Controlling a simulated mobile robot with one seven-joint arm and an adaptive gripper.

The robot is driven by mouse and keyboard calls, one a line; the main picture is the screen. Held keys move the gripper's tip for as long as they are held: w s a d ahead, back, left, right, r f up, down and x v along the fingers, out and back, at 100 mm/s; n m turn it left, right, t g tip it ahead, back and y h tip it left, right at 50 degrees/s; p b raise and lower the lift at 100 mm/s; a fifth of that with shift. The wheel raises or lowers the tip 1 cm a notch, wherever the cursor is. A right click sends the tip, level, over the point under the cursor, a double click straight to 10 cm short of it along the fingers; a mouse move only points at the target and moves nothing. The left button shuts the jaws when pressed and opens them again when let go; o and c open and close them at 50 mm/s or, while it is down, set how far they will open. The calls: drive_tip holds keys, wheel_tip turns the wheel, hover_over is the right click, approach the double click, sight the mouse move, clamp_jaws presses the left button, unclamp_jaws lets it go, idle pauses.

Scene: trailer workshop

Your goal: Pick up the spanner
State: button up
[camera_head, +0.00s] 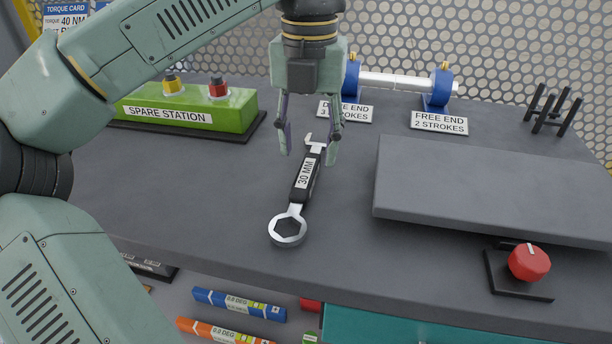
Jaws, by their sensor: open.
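The spanner (305,178) lies on the dark grey bench top, with a silver ring end towards the front edge and an open jaw end towards the back. Its black handle carries a white label reading 30 MM. My gripper (309,152) points down over the spanner's open-jaw end. Its two fingers are apart, one to the left and one to the right of the spanner in the picture. Nothing is held between them. I cannot tell exactly how high the fingertips are above the bench.
A green spare station (190,108) stands at back left. A shaft on blue supports (438,88) stands behind, with labels in front. A raised grey plate (490,190) is at right, a red knob (529,262) at front right, a black rack (551,110) at back right. Bench around the spanner is clear.

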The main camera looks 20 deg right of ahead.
sight(308, 167)
wheel_tip(308, 167, down, 4)
drive_tip(key=shift+w+f, duration=0.1)
drive_tip(key=shift+c, duration=0.4)
clamp_jaws()
idle(0.3)
